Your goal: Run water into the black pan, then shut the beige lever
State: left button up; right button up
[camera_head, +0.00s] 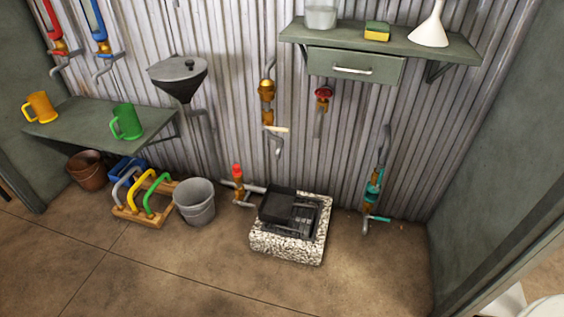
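The black pan (274,207) sits low by the wall, over a dark grate on a speckled stone block (285,250). The beige lever (277,129) points to the right from a brass valve (267,90) on the corrugated wall, above the pan. A grey spout (279,146) hangs down below this lever. I cannot make out any water running from it or in the pan. Neither of my grippers is in view.
A red-topped valve (238,172) stands just left of the pan. A red-wheel tap (323,93) and a teal valve (374,190) are further right. A grey bucket (195,203) and a wooden rack (145,200) stand left. The front floor is clear.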

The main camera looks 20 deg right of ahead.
aim_at(279, 130)
jog(key=i+l+z, duration=0.15)
jog(key=i+l, duration=1)
jog(key=i, duration=0.05)
